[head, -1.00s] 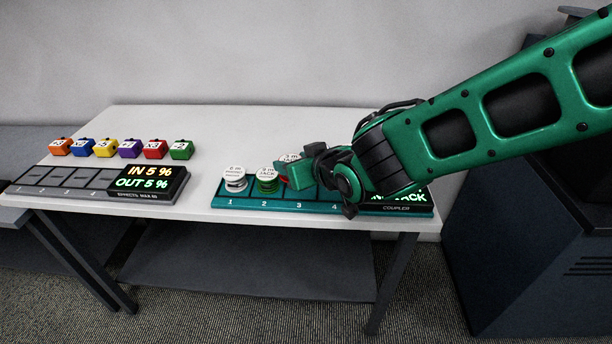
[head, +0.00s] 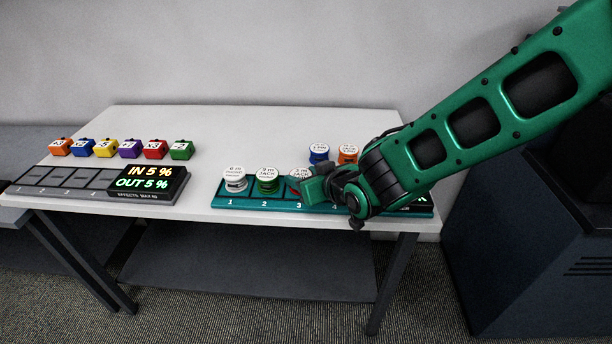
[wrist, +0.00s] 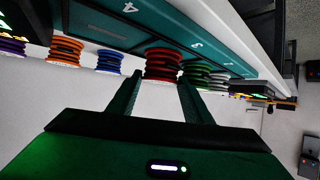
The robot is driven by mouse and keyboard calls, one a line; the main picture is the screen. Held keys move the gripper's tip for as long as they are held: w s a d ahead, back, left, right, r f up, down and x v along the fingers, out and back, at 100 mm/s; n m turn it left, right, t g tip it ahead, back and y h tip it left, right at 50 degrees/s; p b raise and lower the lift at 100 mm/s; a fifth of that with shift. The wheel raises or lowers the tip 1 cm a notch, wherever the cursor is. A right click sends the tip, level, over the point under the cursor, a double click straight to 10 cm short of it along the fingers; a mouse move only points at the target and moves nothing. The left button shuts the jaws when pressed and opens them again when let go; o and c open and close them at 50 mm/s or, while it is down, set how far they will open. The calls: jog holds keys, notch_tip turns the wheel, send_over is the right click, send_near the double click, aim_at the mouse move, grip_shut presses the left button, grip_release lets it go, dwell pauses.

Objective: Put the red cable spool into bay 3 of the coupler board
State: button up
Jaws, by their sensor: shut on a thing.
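The red cable spool (wrist: 163,64) is between the two fingers of my gripper (wrist: 160,88) in the wrist view, and the gripper is shut on it. In the head view the spool's white top (head: 297,173) shows beside my gripper (head: 308,188), which hides most of its body. The spool is upright over bay 3 of the teal coupler board (head: 247,204), level with the spools beside it. I cannot tell whether its base touches the bay. A white spool (head: 235,181) stands in bay 1 and a green spool (head: 267,182) in bay 2.
A blue spool (head: 318,155) and an orange spool (head: 347,156) stand on the table behind the board. My arm covers the board's right end. At left are a grey effects board (head: 60,181) and a row of several coloured blocks (head: 131,148). The middle of the table is clear.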

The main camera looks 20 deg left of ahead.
jog(key=o, duration=1.1)
jog(key=shift+s+d+r, duration=0.2)
jog(key=shift+d+r, duration=0.05)
jog(key=shift+r, duration=0.05)
jog(key=v, duration=1.1)
jog(key=shift+d, duration=0.1)
jog(key=shift+d, duration=0.1)
